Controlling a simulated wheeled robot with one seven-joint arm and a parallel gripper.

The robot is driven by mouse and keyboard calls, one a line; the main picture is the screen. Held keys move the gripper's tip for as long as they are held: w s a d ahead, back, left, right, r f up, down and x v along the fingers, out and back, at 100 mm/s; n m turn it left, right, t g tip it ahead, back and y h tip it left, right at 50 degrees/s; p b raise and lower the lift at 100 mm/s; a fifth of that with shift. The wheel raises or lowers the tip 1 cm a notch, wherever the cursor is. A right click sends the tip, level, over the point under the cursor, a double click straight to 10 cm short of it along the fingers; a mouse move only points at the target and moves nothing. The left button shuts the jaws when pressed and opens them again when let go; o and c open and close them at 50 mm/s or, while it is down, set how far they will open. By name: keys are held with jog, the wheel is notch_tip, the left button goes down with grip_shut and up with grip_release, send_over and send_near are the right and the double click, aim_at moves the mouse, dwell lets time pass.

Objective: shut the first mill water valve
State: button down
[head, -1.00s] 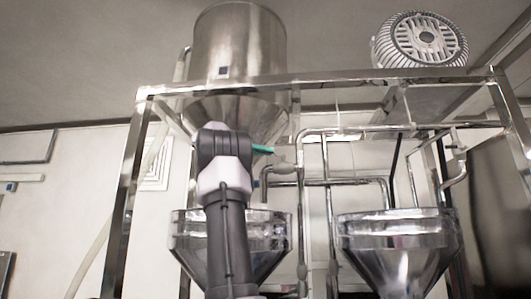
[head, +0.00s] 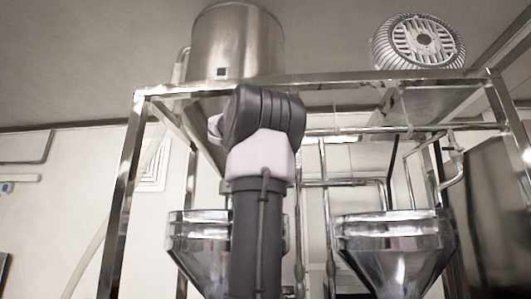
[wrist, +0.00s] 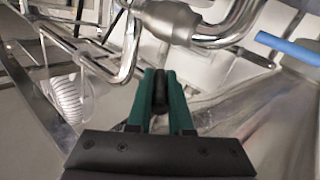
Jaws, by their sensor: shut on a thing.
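My gripper (wrist: 160,78) shows in the wrist view with its two green fingers close together. They are shut on a dark rounded piece (wrist: 159,92); I cannot tell whether it is part of the valve. A grey metal valve body (wrist: 170,22) on a bent pipe lies just beyond the fingertips. A blue bar (wrist: 290,48), possibly a valve lever, is apart from the fingers at the right. In the head view my arm's dark wrist hides the gripper and the first mill's valve area.
A steel frame (head: 330,88) holds a large tank (head: 237,45) and a ribbed round motor housing (head: 418,40). Two steel funnels stand below, left (head: 200,225) and right (head: 392,230). Pipes (head: 322,185) run between them, close to my arm.

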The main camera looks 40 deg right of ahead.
jog(key=shift+s+d+n+t+y, duration=0.25)
jog(key=shift+s+n+t+y, duration=0.4)
jog(key=shift+n+t, duration=0.75)
jog(key=shift+s+d+n+t+y, duration=0.3)
jog(key=shift+s+n+t+y, duration=0.5)
jog(key=shift+t, duration=1.05)
jog(key=shift+s+d+n+t+y, duration=0.25)
jog(key=shift+s+n+t+y, duration=0.3)
jog(key=shift+n+t, duration=0.9)
jog(key=shift+t, duration=0.3)
jog(key=c, duration=0.8)
grip_release()
jog(key=shift+s+d, duration=0.1)
jog(key=shift+c, duration=0.2)
jog(key=v, duration=1)
jog(key=shift+s+a, duration=0.2)
jog(key=shift+a, duration=0.15)
